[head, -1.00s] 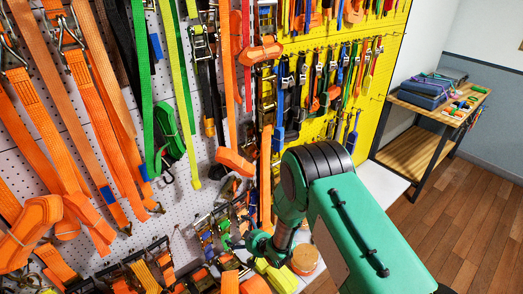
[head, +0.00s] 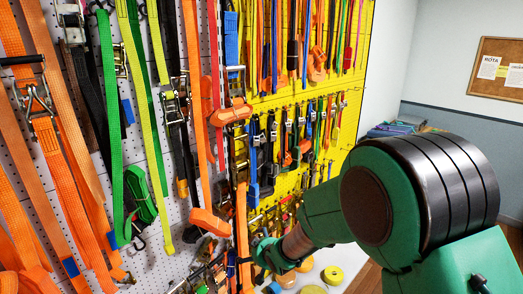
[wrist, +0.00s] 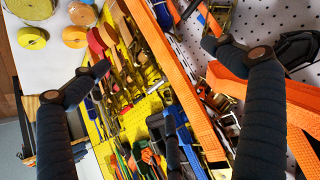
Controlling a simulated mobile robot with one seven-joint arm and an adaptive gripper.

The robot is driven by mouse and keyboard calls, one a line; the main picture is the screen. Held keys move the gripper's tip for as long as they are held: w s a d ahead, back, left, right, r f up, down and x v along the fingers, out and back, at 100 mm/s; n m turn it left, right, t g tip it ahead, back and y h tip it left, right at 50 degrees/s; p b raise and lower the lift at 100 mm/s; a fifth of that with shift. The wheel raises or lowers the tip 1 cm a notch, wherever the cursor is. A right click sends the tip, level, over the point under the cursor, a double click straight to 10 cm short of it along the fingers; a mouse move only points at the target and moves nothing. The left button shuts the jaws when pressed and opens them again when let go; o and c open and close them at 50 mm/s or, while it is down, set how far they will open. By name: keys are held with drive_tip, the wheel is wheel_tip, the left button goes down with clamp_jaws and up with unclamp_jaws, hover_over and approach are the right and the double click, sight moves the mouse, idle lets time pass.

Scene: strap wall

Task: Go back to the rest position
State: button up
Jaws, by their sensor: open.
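Orange straps and the yellow tool panel lie behind the fingers. In the head view my green arm reaches from the lower right toward the wall, and the gripper end is small and hard to make out against the straps.
A white pegboard (head: 201,65) with orange straps (head: 62,178) and a green strap (head: 111,110) fills the left. A yellow panel (head: 262,104) of hanging tools adjoins it. Tape rolls (head: 332,274) lie below. A corkboard (head: 497,68) hangs at the right.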

drive_tip(key=s+d+r+m+g+h, duration=0.1)
drive_tip(key=s+d+r+m+h, duration=0.1)
drive_tip(key=s+d+r, duration=0.7)
drive_tip(key=s+d+r+m+h, duration=0.1)
drive_tip(key=s+d+r+m, duration=0.1)
drive_tip(key=s+d+r, duration=0.85)
drive_tip(key=s+r, duration=0.2)
drive_tip(key=s, duration=0.4)
drive_tip(key=s+d+r+m+g, duration=0.1)
drive_tip(key=s+d+r, duration=0.1)
drive_tip(key=s, duration=0.6)
drive_tip(key=s+d+r+m+g, duration=0.1)
drive_tip(key=s+r, duration=0.2)
drive_tip(key=s, duration=0.5)
drive_tip(key=shift+s+d+r+h, duration=0.25)
drive_tip(key=shift+d+r+h, duration=0.05)
drive_tip(key=shift+r+h, duration=0.1)
